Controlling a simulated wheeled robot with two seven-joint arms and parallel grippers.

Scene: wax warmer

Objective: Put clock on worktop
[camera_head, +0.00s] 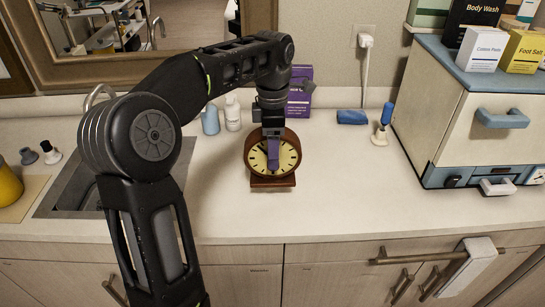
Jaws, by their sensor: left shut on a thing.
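The clock (286,153) has a round cream dial in a dark reddish-brown wooden case with a block base (272,181). It is upright at the middle of the white worktop (345,195), facing me. I cannot tell whether its base touches the surface. My left gripper (273,155) reaches down from above and is shut on the clock at its top. Its purple-grey finger covers part of the dial. My right gripper is not in view.
A sink (78,185) lies left. Bottles (232,113) and a purple box (300,92) stand behind the clock. A blue item (352,117), a blue-handled tool (386,115) and a white cabinet (450,105) are right. Worktop right of the clock is clear.

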